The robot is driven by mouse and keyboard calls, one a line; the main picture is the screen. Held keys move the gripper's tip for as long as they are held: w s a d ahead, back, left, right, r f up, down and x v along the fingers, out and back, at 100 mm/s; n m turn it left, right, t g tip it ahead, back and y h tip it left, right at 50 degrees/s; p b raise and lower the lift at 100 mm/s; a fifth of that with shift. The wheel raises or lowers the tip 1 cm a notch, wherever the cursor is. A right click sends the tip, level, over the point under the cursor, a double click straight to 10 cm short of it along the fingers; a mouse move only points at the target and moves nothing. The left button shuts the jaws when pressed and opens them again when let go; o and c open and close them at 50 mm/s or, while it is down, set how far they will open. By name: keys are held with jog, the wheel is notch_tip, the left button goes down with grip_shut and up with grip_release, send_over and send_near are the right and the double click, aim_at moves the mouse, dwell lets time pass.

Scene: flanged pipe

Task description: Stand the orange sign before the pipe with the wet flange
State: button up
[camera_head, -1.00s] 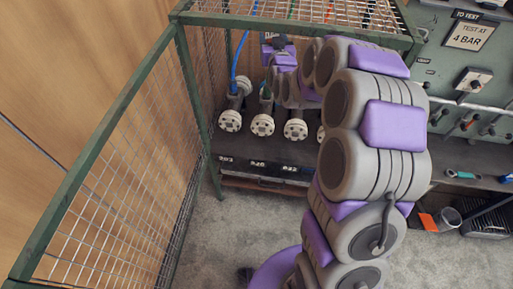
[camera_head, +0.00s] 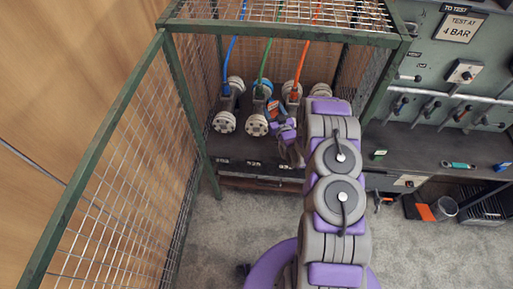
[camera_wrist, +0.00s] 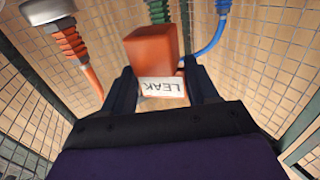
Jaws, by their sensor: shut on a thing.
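My gripper (camera_wrist: 160,90) is shut on the orange sign (camera_wrist: 150,50), which has a white label reading LEAK, upside down in the wrist view. In the head view my gripper (camera_head: 283,128) is inside the cage, close to the third pipe and right of the second pipe's front flange (camera_head: 256,125). The first pipe's front flange (camera_head: 224,122) is farther left. The second pipe's far flange (camera_head: 262,88) looks bluish; I cannot tell for sure which flange is wet. My arm and gripper hide the front ends of the pipes on the right.
Blue, green and orange hoses (camera_head: 301,50) run up from the pipes. Green-framed mesh (camera_head: 130,150) closes the left side and top. A grey-green panel (camera_head: 455,75) with levers stands right. Small tools lie on the dark bench (camera_head: 420,150). The bench front edge is clear at left.

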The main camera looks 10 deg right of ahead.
jog(key=s+a+f+n+y+p, duration=0.1)
jog(key=s+a+f, duration=0.4)
jog(key=s+f, duration=0.3)
jog(key=s+a+f+y+p, duration=0.1)
jog(key=s+a+f, duration=0.4)
jog(key=s+f, duration=0.4)
jog(key=w+b, duration=0.2)
jog(key=w, duration=0.3)
jog(key=w+d+b, duration=0.1)
jog(key=w+b, duration=0.2)
jog(key=w, duration=0.2)
jog(key=w+d+f+b, duration=0.1)
jog(key=w+b, duration=0.2)
jog(key=w, duration=0.3)
jog(key=shift+w+d, duration=0.1)
jog(key=shift+d, duration=0.15)
notch_tip(320, 180, down, 4)
jog(key=shift+r+b, duration=0.15)
jog(key=shift+b, duration=0.8)
